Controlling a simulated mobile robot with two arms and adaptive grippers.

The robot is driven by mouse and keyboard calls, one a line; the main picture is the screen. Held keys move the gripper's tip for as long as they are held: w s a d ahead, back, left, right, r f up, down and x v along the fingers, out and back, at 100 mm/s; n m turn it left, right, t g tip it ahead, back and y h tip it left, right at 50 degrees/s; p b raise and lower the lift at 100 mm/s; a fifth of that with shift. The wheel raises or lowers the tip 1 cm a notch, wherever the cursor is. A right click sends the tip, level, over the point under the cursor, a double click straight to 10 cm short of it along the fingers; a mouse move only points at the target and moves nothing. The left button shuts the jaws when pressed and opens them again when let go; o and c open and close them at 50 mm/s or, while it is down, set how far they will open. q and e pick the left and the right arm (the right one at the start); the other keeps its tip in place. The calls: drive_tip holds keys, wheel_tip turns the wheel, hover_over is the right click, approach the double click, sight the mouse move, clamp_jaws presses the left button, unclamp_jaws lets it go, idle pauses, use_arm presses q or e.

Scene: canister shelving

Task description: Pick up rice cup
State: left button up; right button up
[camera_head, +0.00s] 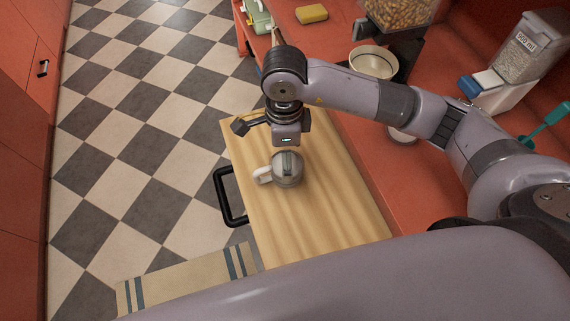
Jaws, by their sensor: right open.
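The rice cup (289,172) appears to be the small metallic grey cup with a pale handle on its left side. It sits on a light wooden surface (290,225). My right gripper (273,128) is open and empty. It shows just beyond the cup in the picture, with its fingers spread to left and right. I cannot tell its exact height above the cup. My left gripper is not in view.
A black handle (222,196) sticks out from the left edge of the wooden surface. A rice dispenser (520,55), a pale bowl (373,63) and a yellow sponge (311,14) stand on the red counter. The wood in front of the cup is clear.

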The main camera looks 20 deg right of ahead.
drive_tip(key=shift+f+p, duration=0.3)
drive_tip(key=f, duration=0.2)
drive_tip(key=f+p, duration=0.1)
drive_tip(key=shift+s+f+p, duration=0.2)
drive_tip(key=shift+f+p, duration=0.1)
drive_tip(key=shift+f, duration=0.5)
drive_tip(key=shift+r, duration=0.1)
drive_tip(key=c, duration=1.6)
